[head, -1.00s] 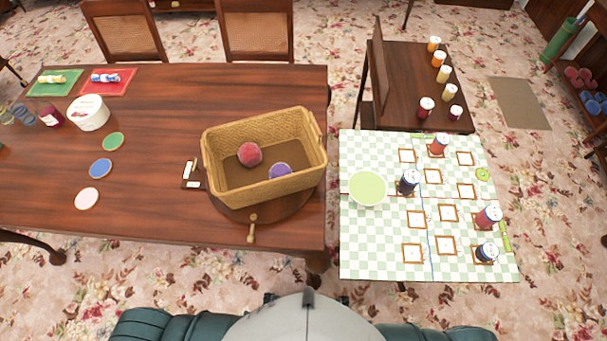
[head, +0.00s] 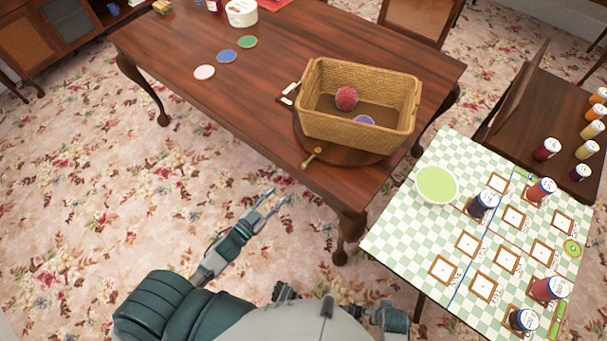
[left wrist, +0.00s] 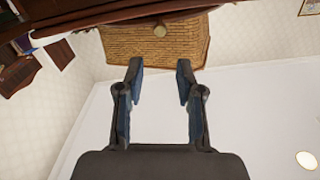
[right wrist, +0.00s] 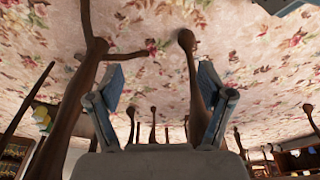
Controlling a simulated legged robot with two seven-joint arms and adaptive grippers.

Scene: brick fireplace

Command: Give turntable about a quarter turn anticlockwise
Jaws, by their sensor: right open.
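The turntable (head: 318,142) is a round dark wooden disc near the right end of the brown table. A short wooden peg handle (head: 312,157) sticks out at its front edge. A wicker basket (head: 358,134) stands on the turntable and holds a red ball (head: 346,97) and a purple ball (head: 363,120). My left gripper (head: 270,196) is in front of the table, apart from the handle. In the left wrist view its fingers (left wrist: 158,75) are apart and empty, with the basket beyond. My right gripper (right wrist: 160,85) is open and empty; the head view does not show its fingers.
A green checked table (head: 400,230) with a green bowl (head: 437,185), cans and small framed squares stands at right. A small wooden block with a white piece (head: 288,93) lies left of the basket. Coloured discs (head: 227,56) lie farther left. Floor in front is clear.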

